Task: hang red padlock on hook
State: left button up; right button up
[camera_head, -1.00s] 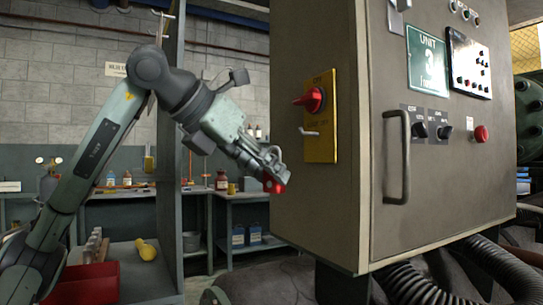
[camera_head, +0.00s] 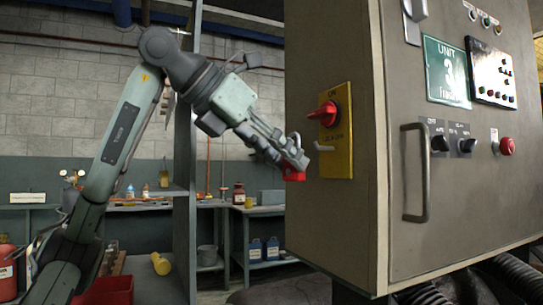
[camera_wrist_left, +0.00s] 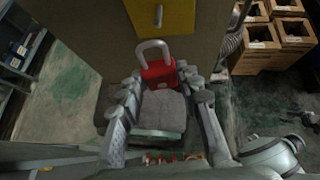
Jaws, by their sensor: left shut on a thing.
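The red padlock (camera_wrist_left: 158,72) is held between the fingers of my left gripper (camera_wrist_left: 160,85), with its silver shackle pointing away from the palm. The small metal hook (camera_head: 323,147) sticks out of the yellow plate (camera_head: 337,165), below a red rotary switch (camera_head: 324,114). The hook (camera_wrist_left: 158,14) also shows in the left wrist view, beyond the shackle and apart from it.
The grey cabinet (camera_head: 350,225) stands at the right, with a door handle (camera_head: 415,172) and controls on its front. Shelves with bottles (camera_head: 238,193) line the back wall. A red bin (camera_head: 105,292) is at lower left. Cardboard boxes (camera_wrist_left: 258,36) stand on the floor.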

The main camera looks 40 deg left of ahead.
pick_arm(q)
jog(key=shift+w+d, duration=0.25)
jog(key=shift+w, duration=0.35)
jog(key=shift+w+d, duration=0.25)
jog(key=shift+w, duration=0.3)
jog(key=shift+w+d, duration=0.3)
jog(key=shift+w, duration=0.4)
jog(key=shift+w+d, duration=0.25)
jog(key=shift+w, duration=0.45)
jog(key=shift+w+d, duration=0.1)
jog(key=shift+w, duration=0.1)
jog(key=shift+w+f, duration=0.1)
jog(key=shift+w, duration=0.1)
jog(key=shift+f, duration=0.4)
pick_arm(e)
jog(key=shift+r, duration=0.3)
jog(key=shift+s+f, duration=0.1)
pick_arm(q)
jog(key=o, duration=1.1)
pick_arm(e)
jog(key=shift+d, duration=0.1)
